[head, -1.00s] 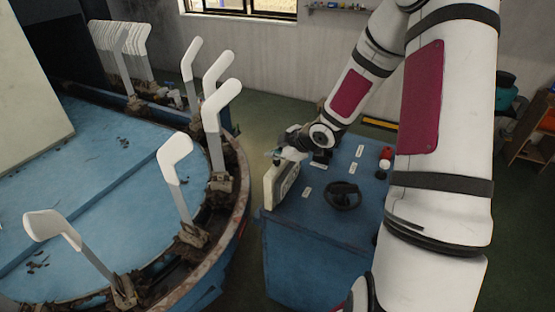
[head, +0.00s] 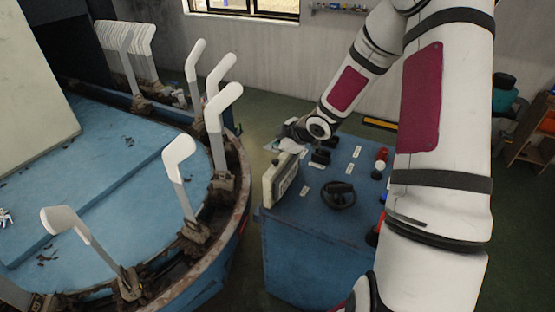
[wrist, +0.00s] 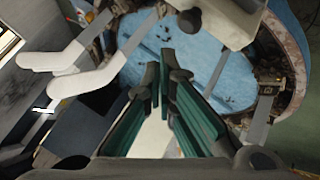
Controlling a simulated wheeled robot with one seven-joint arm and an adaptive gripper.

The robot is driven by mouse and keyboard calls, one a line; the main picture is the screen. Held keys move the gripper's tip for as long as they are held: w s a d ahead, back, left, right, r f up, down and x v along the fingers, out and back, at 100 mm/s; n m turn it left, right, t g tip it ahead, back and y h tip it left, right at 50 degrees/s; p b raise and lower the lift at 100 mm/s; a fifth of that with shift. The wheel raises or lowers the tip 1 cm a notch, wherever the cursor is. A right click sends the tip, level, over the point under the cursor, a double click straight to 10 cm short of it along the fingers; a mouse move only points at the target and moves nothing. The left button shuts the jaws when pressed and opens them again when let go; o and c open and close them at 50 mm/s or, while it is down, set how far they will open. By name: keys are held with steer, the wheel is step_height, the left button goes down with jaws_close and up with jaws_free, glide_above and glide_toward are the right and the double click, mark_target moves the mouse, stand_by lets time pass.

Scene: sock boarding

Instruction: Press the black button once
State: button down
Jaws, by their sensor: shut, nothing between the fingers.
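The blue control console (head: 310,255) stands right of the round table, with small dark controls and white labels on its top. A black control (head: 320,157) sits just right of my gripper; another black knob (head: 376,174) is near the right edge. I cannot tell which is the black button. My gripper (head: 280,147) is at the console's far left corner, above the beige box (head: 281,178), and looks apart from the black controls. In the wrist view my gripper (wrist: 162,60) is shut and empty, with the beige box (wrist: 215,22) beyond the fingertips. Touching is not visible.
A black handwheel (head: 338,195) and a red button (head: 382,154) are on the console. The round blue table (head: 110,185) at left carries several upright white sock boards (head: 180,160) along its rusty rim, close to the console. Shelves (head: 540,135) stand at far right.

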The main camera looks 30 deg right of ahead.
mark_target(274, 162)
steer(key=shift+r+p, duration=1.3)
steer(key=shift+r, duration=0.35)
steer(key=shift+r, duration=0.15)
steer(key=s+a+r+m+g+h+b, duration=0.1)
steer(key=s+a+r+m+h, duration=0.15)
steer(key=s+r, duration=0.5)
steer(key=s+a+r+m+g+h, duration=0.1)
steer(key=s+r+m+h, duration=0.25)
steer(key=r, duration=0.65)
steer(key=s+a+r+m+y, duration=0.1)
steer(key=s+a+m, duration=0.1)
steer(key=s, duration=0.5)
steer(key=s+a+r+m+y, duration=0.1)
steer(key=s+a+r+m, duration=0.1)
steer(key=s+a, duration=0.3)
steer(key=s+a+r+m+g+y+b, duration=0.1)
steer(key=s+a, duration=0.3)
steer(key=s, duration=0.6)
steer(key=shift+s+r+m+y, duration=0.3)
steer(key=shift+r+m, duration=0.15)
steer(key=shift+m, duration=0.05)
